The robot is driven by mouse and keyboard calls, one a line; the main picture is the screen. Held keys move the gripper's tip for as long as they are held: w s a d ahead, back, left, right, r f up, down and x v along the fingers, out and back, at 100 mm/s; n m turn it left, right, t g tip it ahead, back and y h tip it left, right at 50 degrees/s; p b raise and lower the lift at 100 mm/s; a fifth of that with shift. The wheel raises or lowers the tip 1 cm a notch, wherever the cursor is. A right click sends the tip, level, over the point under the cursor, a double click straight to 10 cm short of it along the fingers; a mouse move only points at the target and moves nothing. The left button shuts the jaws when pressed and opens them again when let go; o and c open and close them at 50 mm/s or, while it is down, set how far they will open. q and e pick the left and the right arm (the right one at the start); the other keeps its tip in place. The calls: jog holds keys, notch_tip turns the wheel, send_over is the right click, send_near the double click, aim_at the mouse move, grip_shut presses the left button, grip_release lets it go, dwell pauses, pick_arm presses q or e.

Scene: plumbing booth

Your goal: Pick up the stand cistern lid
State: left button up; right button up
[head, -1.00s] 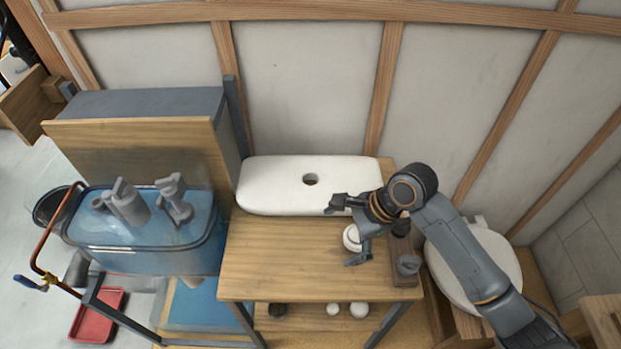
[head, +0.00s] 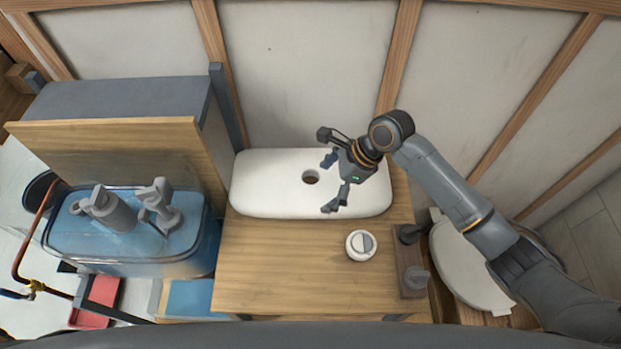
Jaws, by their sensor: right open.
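The cistern lid (head: 262,185) is a long white slab with rounded corners and a round hole near its middle. It lies flat at the back of the wooden table (head: 285,265), near the wall. My right gripper (head: 327,172) is open and empty, reaching in from the right. In the picture its fingers overlap the right half of the lid, beside the hole, and it hides part of the lid there. I cannot tell whether the fingers touch the lid. My left gripper is not in view.
A round white button (head: 361,245) sits on the table front right, beside a dark wooden block (head: 410,262) with grey fittings. A blue translucent cistern (head: 130,235) with grey valves stands left. A white toilet seat (head: 475,270) is at the right. The table's front middle is clear.

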aim_at(311, 197)
jog(key=shift+w+a+f, duration=0.1)
jog(key=shift+a+f, duration=0.25)
jog(key=shift+f, duration=0.3)
jog(key=shift+w+a+f, duration=0.1)
jog(key=shift+f, duration=0.2)
jog(key=x, duration=0.2)
jog(key=shift+a+f, duration=0.1)
jog(key=shift+f, duration=0.15)
jog(key=shift+x, duration=1.15)
jog(key=shift+a+f, duration=0.15)
jog(key=shift+f, duration=0.1)
jog(key=shift+c, duration=0.6)
jog(key=c, duration=1.5)
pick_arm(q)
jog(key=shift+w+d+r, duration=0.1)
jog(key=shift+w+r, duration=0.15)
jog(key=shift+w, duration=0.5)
pick_arm(e)
jog(key=shift+r, duration=0.15)
jog(key=shift+c, duration=1.2)
